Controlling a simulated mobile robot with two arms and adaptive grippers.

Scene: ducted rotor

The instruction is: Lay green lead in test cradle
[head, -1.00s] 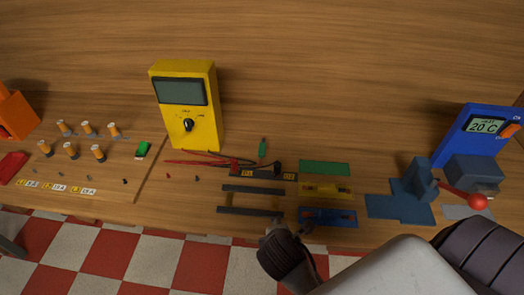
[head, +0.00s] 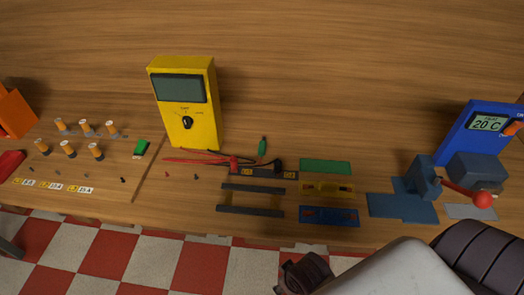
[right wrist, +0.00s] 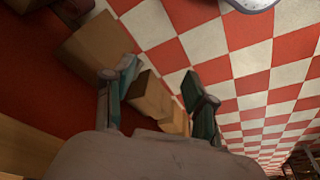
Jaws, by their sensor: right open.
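A green clip-like piece (head: 262,147), perhaps the green lead, stands near the black and red leads right of the yellow meter (head: 184,110). A flat green pad (head: 325,167) lies to its right and looks bare. Two dark parallel rails (head: 250,211) on the bench may be the test cradle; nothing green lies across them. My right gripper points at the floor in front of the bench; in the right wrist view (right wrist: 160,95) its fingers are apart with nothing between them. In the head view only its dark wrist part (head: 305,275) shows. My left gripper is out of view.
A yellow pad (head: 327,188) and a blue pad (head: 328,215) lie below the green one. A blue fixture with a red-knobbed lever (head: 482,200) and a blue temperature display (head: 477,130) stand right. Several orange-topped parts (head: 68,149) stand left. Boxes (right wrist: 150,95) sit on the checkered floor.

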